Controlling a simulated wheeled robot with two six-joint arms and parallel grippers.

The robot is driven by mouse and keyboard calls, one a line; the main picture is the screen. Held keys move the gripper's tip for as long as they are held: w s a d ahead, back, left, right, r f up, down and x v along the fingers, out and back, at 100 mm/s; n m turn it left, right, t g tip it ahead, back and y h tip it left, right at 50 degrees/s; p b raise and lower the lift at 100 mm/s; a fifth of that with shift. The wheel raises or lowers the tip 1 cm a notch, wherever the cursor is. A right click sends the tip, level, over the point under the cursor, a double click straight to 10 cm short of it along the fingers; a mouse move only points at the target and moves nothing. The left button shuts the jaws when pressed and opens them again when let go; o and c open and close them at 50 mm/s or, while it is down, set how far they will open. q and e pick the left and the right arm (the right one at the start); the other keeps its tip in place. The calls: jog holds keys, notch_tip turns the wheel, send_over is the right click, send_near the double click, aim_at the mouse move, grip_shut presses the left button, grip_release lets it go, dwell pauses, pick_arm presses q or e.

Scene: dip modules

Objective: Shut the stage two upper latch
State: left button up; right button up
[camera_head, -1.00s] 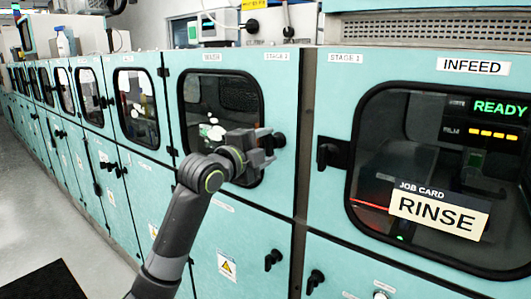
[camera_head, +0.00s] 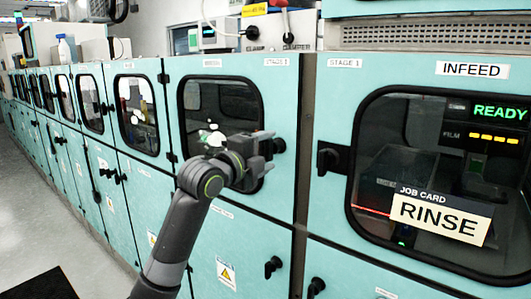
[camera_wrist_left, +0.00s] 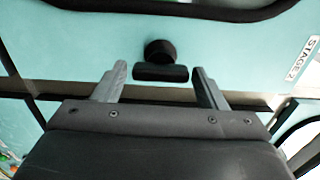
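The stage two upper door (camera_head: 214,186) is teal with a dark rounded window, and it looks closed against its frame. Its black upper latch (camera_head: 278,146) sits at the door's right edge. In the left wrist view the latch shows as a round knob (camera_wrist_left: 159,50) with a short dark bar (camera_wrist_left: 161,73) lying across the picture. My left gripper (camera_head: 266,147) is open in front of the latch, with one finger on each side of the bar and gaps visible. Contact is not visible. A "STAGE 2" label (camera_wrist_left: 304,58) shows on the right. My right gripper is out of view.
A stage one door with another black latch (camera_head: 328,158) and an "INFEED" label (camera_head: 473,69) stands to the right. Lower doors carry black latches, one below the left gripper (camera_head: 273,266). The floor (camera_head: 40,240) at left is clear apart from a dark mat (camera_head: 42,284).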

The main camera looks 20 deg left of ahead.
pick_arm(q)
jog(key=shift+o, duration=0.7)
jog(key=shift+s+a, duration=0.2)
jog(key=shift+s, duration=0.3)
jog(key=b+v, duration=0.4)
jog(key=v, duration=1.2)
jog(key=shift+s, duration=0.2)
